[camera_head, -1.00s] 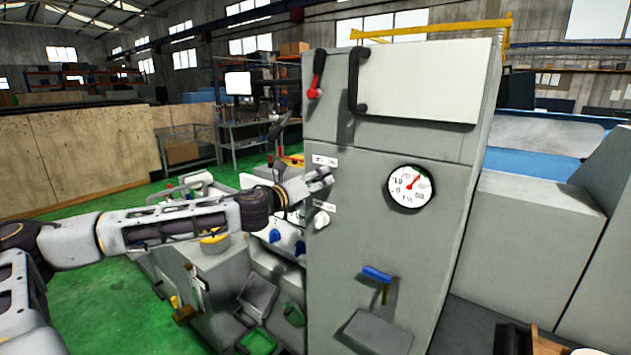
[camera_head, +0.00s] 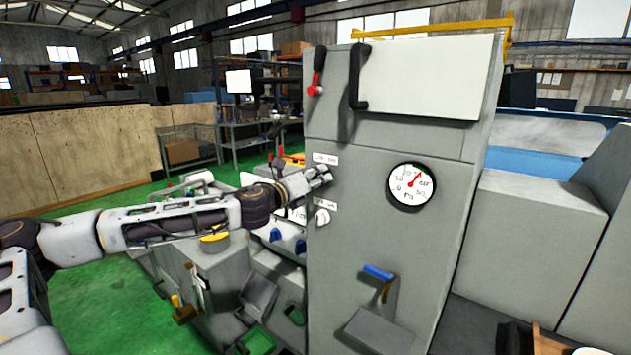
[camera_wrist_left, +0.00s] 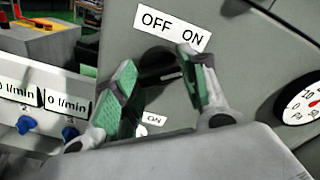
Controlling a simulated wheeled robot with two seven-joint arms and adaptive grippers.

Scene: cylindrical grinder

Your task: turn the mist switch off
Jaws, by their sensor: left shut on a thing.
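A dark rotary switch knob (camera_wrist_left: 158,66) sits under an "OFF ON" label (camera_wrist_left: 172,23) on the grey machine panel in the left wrist view. Its label also shows in the head view (camera_head: 325,159). My left gripper (camera_head: 322,174) reaches the panel from the left, just below this label, and hides the knob there. In the left wrist view its two green-padded fingers (camera_wrist_left: 160,64) stand either side of the knob and are shut on it. The knob's exact pointing direction is hard to read. No lettering naming the mist switch is legible. My right gripper is not in view.
A white knob (camera_head: 322,217) with its own label sits just below the gripper. A round gauge (camera_head: 411,187) is to the right. A red-knobbed lever (camera_head: 316,88), a black door handle (camera_head: 357,77) and a blue-handled lever (camera_head: 379,272) project from the panel. Blue knobs (camera_head: 275,235) are lower left.

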